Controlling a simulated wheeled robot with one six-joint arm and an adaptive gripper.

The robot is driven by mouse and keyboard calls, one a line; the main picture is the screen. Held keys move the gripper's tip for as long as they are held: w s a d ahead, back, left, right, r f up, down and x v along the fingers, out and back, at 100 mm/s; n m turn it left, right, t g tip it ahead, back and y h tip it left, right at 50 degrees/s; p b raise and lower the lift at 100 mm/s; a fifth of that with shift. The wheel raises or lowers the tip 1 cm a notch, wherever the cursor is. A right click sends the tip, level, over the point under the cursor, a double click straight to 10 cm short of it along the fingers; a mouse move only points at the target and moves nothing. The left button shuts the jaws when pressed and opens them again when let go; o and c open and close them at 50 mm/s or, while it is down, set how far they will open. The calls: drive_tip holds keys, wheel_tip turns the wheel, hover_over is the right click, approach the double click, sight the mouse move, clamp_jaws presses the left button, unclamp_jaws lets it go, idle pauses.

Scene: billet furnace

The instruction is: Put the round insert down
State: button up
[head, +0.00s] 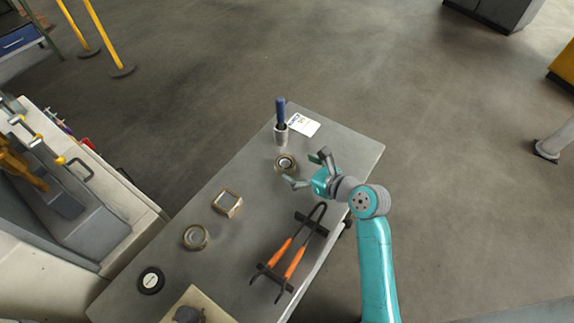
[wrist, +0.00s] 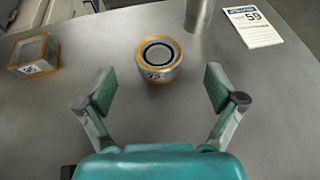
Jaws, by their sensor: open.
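The round insert (wrist: 158,58) is a short metal cylinder with an orange-edged rim and a dark ring on top. It stands upright on the grey table (head: 250,225), and the head view shows it near the far end (head: 286,163). My gripper (wrist: 160,88) is open and empty, with its green-padded fingers spread to either side in front of the insert. The fingers do not touch it. In the head view my gripper (head: 308,170) is just right of the insert.
A square insert (head: 227,202), another ring-shaped piece (head: 195,237) and a black disc (head: 151,280) lie along the table. Orange-handled tongs (head: 285,260) rest on black supports. A metal cup (head: 281,135) holding a blue-handled tool and a printed card (head: 303,124) are beyond the insert.

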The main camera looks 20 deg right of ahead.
sight(283, 161)
drive_tip(key=shift+x, duration=3.3)
drive_tip(key=shift+c, duration=0.2)
clamp_jaws()
wheel_tip(283, 161, up, 10)
